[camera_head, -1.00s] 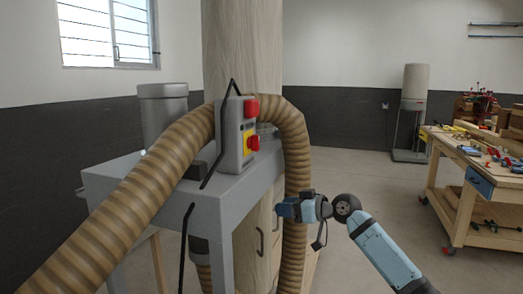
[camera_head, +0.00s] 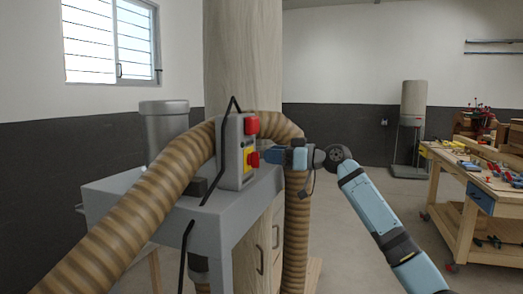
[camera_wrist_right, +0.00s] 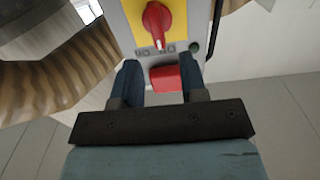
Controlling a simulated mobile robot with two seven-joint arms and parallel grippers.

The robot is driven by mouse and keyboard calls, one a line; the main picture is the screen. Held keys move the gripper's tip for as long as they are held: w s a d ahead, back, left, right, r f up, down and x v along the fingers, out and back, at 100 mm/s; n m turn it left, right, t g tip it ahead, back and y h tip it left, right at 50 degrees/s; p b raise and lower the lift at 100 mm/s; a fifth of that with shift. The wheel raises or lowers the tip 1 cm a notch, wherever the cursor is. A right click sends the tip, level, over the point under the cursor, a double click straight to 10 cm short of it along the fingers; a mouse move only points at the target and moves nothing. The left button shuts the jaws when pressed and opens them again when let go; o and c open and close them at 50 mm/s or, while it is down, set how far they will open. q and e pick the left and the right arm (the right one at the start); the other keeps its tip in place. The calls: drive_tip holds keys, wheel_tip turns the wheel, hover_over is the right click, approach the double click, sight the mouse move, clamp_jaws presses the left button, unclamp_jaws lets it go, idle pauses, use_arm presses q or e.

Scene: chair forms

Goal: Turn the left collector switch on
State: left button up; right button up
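The grey collector switch box (camera_head: 237,150) stands on the grey machine. On its face are a red upper button (camera_head: 252,125) and a red knob (camera_head: 253,159) on a yellow plate. My right gripper (camera_head: 265,156) is just right of the knob in the head view. In the right wrist view its fingers (camera_wrist_right: 159,72) are apart, with the red button (camera_wrist_right: 165,78) seen between them and the knob (camera_wrist_right: 157,20) on its yellow plate beyond the fingertips. No contact can be made out. My left gripper is not in view.
A ribbed brown hose (camera_head: 160,180) arches behind the box and drops beside my right gripper. A black bent rod (camera_head: 220,150) runs beside the box. A workbench with tools (camera_head: 470,165) and a second collector (camera_head: 412,120) stand at the right, with open floor between.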

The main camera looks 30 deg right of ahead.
sight(254, 160)
drive_tip(key=x, duration=0.4)
drive_tip(key=shift+s, duration=0.1)
clamp_jaws()
drive_tip(key=shift+p, duration=0.3)
